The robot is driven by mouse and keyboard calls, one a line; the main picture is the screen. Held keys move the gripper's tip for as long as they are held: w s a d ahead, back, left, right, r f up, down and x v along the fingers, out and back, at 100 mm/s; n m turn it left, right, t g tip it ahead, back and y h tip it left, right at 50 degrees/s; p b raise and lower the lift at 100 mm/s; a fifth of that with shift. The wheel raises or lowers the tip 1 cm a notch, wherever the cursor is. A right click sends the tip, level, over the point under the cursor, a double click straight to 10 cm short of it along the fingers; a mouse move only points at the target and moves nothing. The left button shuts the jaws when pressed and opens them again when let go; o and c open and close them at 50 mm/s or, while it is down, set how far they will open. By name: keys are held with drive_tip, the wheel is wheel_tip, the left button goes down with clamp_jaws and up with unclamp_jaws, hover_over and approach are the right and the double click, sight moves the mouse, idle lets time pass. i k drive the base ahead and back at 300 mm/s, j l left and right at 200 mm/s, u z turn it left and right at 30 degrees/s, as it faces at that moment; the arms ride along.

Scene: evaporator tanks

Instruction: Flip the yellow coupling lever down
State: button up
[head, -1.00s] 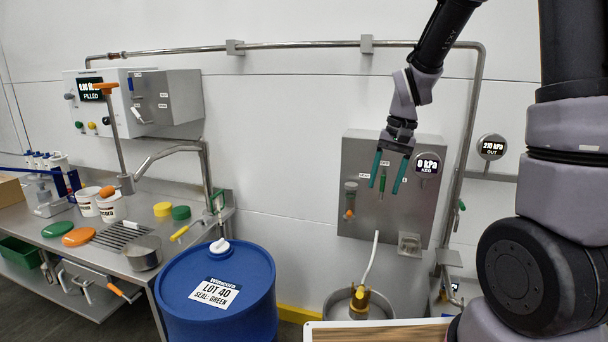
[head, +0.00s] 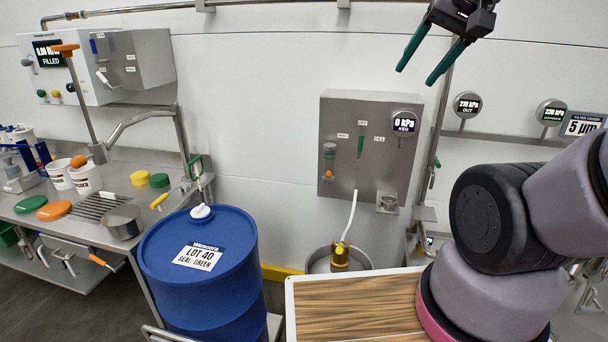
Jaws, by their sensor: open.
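The yellow coupling (head: 340,257) sits on top of a round steel keg (head: 318,264) at the lower middle of the head view, with a white hose (head: 349,216) rising from it toward the wall panel. The coupling is small here, and I cannot make out the lever's angle. My gripper (head: 415,78), with two green fingers spread apart and empty, is at the top right, high above the coupling and to its right. It touches nothing. The wood-topped surface hides the keg's lower part.
A grey wall panel (head: 334,178) with a 0 kPa gauge (head: 404,124) hangs behind the keg. A blue drum (head: 232,262) stands left of the keg, and a wood-topped surface (head: 350,305) lies in front. A steel bench (head: 92,222) with pots and lids is at the left.

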sight(340, 246)
drive_tip(key=j+z, duration=0.2)
drive_tip(key=j, duration=0.25)
drive_tip(key=k+j+z, duration=0.25)
drive_tip(key=j, duration=0.2)
drive_tip(key=j+z, duration=0.2)
drive_tip(key=j, duration=0.25)
drive_tip(key=k+j+z, duration=0.45)
drive_tip(key=j, duration=0.3)
drive_tip(key=i, duration=0.05)
